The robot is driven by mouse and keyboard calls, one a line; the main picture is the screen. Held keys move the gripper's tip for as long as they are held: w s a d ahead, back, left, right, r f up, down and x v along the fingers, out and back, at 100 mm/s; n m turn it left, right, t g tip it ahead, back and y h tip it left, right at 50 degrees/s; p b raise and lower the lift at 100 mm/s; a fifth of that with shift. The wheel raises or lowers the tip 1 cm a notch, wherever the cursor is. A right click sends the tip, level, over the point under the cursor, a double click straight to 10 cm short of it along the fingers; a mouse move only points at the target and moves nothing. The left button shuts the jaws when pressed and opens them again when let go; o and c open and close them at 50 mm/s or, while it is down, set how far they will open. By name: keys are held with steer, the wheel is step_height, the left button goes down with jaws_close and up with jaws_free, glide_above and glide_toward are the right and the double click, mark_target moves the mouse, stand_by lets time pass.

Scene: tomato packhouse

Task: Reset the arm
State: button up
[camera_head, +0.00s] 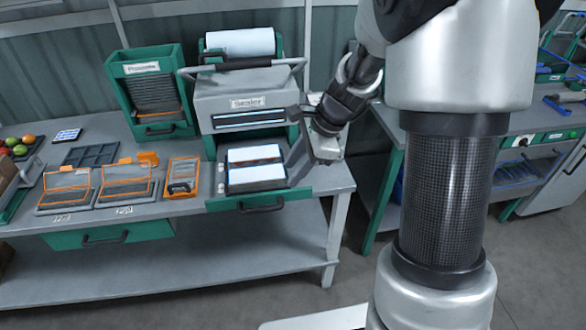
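My arm fills the right of the head view, with its pale upper links and a dark mesh-covered section. Its dark wrist reaches left and down to my gripper (312,150), which is over the right end of the workbench (325,182), just right of the sealer (245,100). The fingers point down and look spread apart, with nothing seen between them. The small size and the grey parts behind blur their exact outline. I cannot tell how far they are from the sealer's side.
The sealer's drawer (262,203) is pulled out, with a tray (256,170) on it. Left are a green labelled rack (150,95), orange-framed trays (125,180) and red and green tomatoes (18,146). A second bench (500,120) stands behind my arm. Open floor lies in front.

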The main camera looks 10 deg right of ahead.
steer(key=s+d+r+n+t+h+p, duration=0.2)
steer(key=s+d+r+n+t+h, duration=0.1)
steer(key=s+r+n, duration=1.4)
steer(key=s+r+h, duration=0.1)
steer(key=s+r, duration=0.1)
steer(key=s, duration=0.2)
steer(key=shift+s+d+n+h, duration=0.15)
steer(key=shift+n+h, duration=0.15)
